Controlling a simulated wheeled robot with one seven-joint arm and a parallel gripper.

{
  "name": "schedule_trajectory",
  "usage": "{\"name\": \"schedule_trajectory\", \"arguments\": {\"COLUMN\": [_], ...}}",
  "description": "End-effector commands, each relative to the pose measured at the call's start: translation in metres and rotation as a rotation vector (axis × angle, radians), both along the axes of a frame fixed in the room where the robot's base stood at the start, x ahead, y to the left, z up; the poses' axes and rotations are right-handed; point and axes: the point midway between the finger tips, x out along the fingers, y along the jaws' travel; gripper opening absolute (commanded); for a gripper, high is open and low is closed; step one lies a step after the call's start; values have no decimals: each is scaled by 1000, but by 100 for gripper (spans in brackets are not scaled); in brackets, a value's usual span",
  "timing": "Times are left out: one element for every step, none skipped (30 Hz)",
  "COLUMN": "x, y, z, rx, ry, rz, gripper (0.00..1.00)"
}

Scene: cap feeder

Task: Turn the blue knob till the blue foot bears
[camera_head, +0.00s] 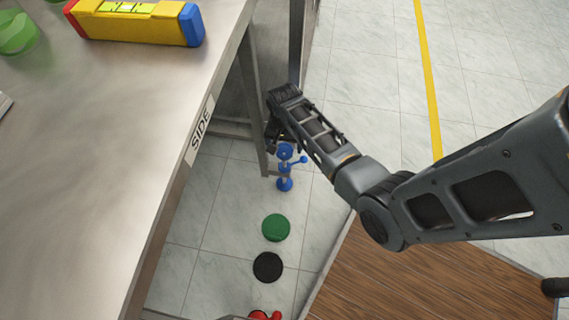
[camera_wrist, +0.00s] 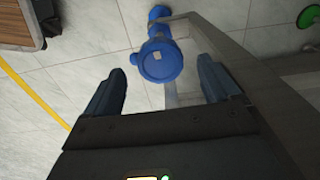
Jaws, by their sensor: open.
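The blue knob (camera_wrist: 160,61) shows from above in the wrist view, a round blue head with a small pale square in its middle and a small lobe on its left. It lies between and just beyond the fingertips of my gripper (camera_wrist: 163,80), which is open and empty. In the head view the blue knob (camera_head: 285,151) is beside the table leg, with a side arm ending in a ball. The blue foot (camera_head: 285,184) is below it, near the floor tiles; whether it touches the floor I cannot tell. My fingers are mostly hidden in the head view.
Green (camera_head: 276,228) and black (camera_head: 268,267) discs and a red part (camera_head: 264,315) are below.

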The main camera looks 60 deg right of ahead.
Motion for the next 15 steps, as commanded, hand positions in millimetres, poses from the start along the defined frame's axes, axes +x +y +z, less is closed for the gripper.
{"name": "schedule_trajectory", "arguments": {"x": [0,0,0,0,0,0,0,0,0,0,0,0,0,0,0], "y": [0,0,0,0,0,0,0,0,0,0,0,0,0,0,0], "z": [11,14,18,21,23,25,25,26,25,24,24,23,23,23,23], "rx": [0,0,0,0,0,0,0,0,0,0,0,0,0,0,0], "ry": [0,0,0,0,0,0,0,0,0,0,0,0,0,0,0], "rz": [0,0,0,0,0,0,0,0,0,0,0,0,0,0,0], "gripper": [89,89,89,89,89,89,89,89,89,89,89,89,89,89,86]}}
